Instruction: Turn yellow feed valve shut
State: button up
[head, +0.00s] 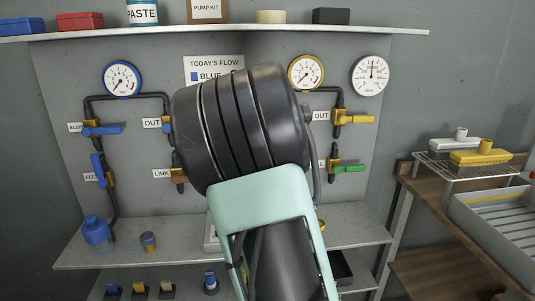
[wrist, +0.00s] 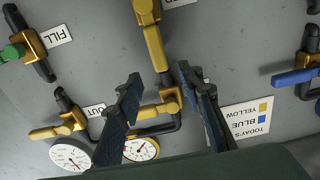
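In the wrist view, which is turned upside down, a yellow lever (wrist: 155,46) hangs from a brass valve body at the top centre, in line with its pipe. Its label is cut off, so I cannot read it as the feed valve. A second yellow lever (wrist: 158,110) lies crosswise by the yellow-rimmed gauge (wrist: 142,149). My gripper (wrist: 159,76) is open, with its two dark fingers apart. The first lever's free end shows between the fingertips; I cannot tell contact or depth. In the head view my arm hides the gripper and both these levers.
The yellow OUT lever (head: 357,119) and green lever (head: 348,168) are on the panel's right. Blue levers (head: 102,130) are on the left. A shelf (head: 140,254) juts out below. A wooden bench (head: 425,188) with a rack and tray stands right.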

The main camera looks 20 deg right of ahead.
jog(key=x, duration=0.9)
jog(key=shift+w, duration=0.1)
jog(key=shift+c, duration=0.5)
grip_shut()
jog(key=shift+f, duration=0.1)
